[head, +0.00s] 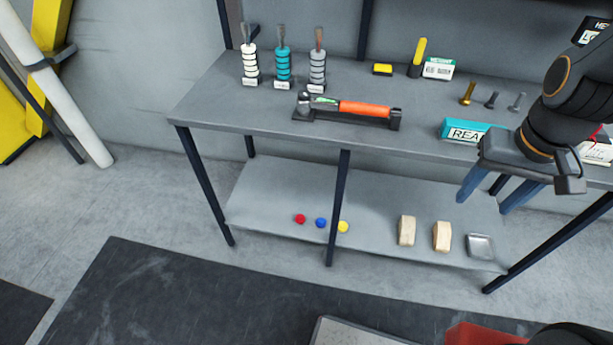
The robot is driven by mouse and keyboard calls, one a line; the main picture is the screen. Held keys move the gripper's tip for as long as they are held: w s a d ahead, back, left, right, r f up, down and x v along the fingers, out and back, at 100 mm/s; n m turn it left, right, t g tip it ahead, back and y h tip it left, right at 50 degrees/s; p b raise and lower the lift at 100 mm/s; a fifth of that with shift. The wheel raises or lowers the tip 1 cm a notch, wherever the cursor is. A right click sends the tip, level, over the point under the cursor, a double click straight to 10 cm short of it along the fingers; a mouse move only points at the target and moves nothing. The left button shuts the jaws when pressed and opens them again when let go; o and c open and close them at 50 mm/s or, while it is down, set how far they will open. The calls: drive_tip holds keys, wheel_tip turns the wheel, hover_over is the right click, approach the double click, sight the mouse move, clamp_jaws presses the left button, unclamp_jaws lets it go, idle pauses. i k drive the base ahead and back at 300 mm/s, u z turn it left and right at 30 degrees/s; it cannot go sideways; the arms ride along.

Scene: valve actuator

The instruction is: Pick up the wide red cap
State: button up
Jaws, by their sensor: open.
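A small round red piece (300,219) lies on the lower shelf, at the left end of a row with a blue piece (321,222) and a yellow piece (343,227). It is too small to tell whether it is a wide cap. My gripper (487,199) is open and empty, fingers pointing down, in front of the bench's right part. It is well to the right of the red piece and apart from it. Another red bit (605,133) shows at the right edge, partly hidden by my arm.
The bench top (240,100) carries a hammer with an orange handle (350,108), ring stacks, bolts and a teal box (462,130). The lower shelf (270,190) also holds two wooden blocks (407,230) and a metal tray (480,246). A dark leg (338,205) stands near the yellow piece.

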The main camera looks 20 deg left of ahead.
sight(300, 218)
drive_tip(key=u, duration=1.2)
